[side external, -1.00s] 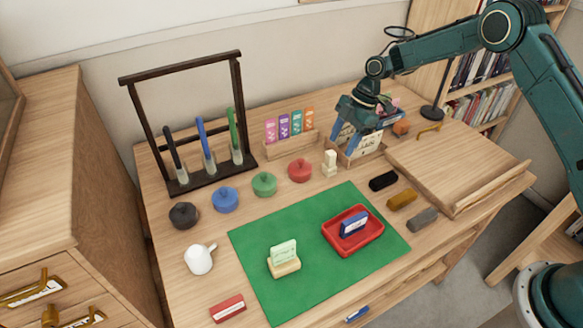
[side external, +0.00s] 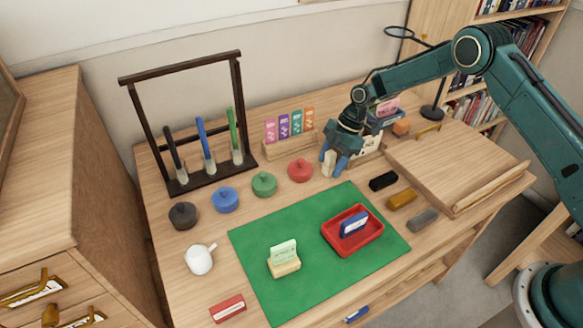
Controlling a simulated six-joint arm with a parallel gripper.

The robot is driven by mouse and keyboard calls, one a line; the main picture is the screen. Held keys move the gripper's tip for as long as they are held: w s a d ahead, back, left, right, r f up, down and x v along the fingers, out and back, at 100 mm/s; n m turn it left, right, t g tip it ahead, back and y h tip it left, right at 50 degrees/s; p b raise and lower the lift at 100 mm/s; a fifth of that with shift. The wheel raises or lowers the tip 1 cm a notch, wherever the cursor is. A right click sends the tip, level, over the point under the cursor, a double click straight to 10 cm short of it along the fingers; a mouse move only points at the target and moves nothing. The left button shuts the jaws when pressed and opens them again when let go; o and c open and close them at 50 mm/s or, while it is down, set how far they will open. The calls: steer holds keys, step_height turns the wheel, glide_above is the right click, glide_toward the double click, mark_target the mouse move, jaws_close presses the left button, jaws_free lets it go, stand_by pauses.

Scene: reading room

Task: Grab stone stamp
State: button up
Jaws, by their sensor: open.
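The stone stamp, a small upright cream block (side external: 328,165), stands on the wooden table just right of the red lidded pot. My teal gripper (side external: 333,163) points down at it with its blue fingers open. One finger shows on the far left side of the stamp and the other on its right, so the fingers appear to be around it. The stamp's upper part is partly hidden by the gripper. I cannot tell whether either finger touches it.
The red pot (side external: 300,170) is close on the left. A black block (side external: 383,181) lies to the right. A green mat (side external: 300,235) with a red tray (side external: 372,243) is in front.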

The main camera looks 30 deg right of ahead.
mark_target(331, 152)
steer(key=shift+a+f, duration=0.2)
steer(key=shift+f, duration=0.35)
steer(key=c, duration=1.1)
steer(key=shift+r, duration=0.1)
steer(key=shift+c, duration=0.2)
step_height(331, 152, up, 20)
stand_by(0.4)
